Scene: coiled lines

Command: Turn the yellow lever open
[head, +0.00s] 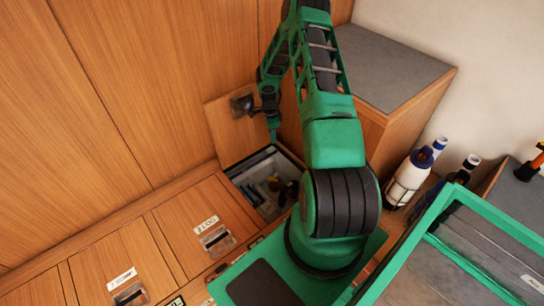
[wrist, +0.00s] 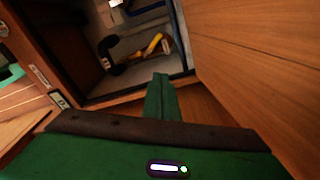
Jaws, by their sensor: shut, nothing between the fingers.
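The yellow lever (wrist: 153,44) shows in the wrist view inside an open compartment, near a black curved part (wrist: 97,32). It lies at a slant, and which way it is turned I cannot tell. In the head view the open compartment (head: 262,160) is partly hidden by my arm, and I cannot make out the lever there. My gripper (wrist: 162,82) is shut and empty, with its green fingers pointing towards the compartment opening, apart from the lever. In the head view my gripper (head: 273,134) hangs at the opening's far edge, next to the raised door.
The open wooden door (head: 232,136) stands up behind the compartment. Closed labelled hatches (head: 205,232) lie to the left. A wooden cabinet (head: 400,68) with a grey top stands at the back right. White bottles (head: 408,180) stand at the right.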

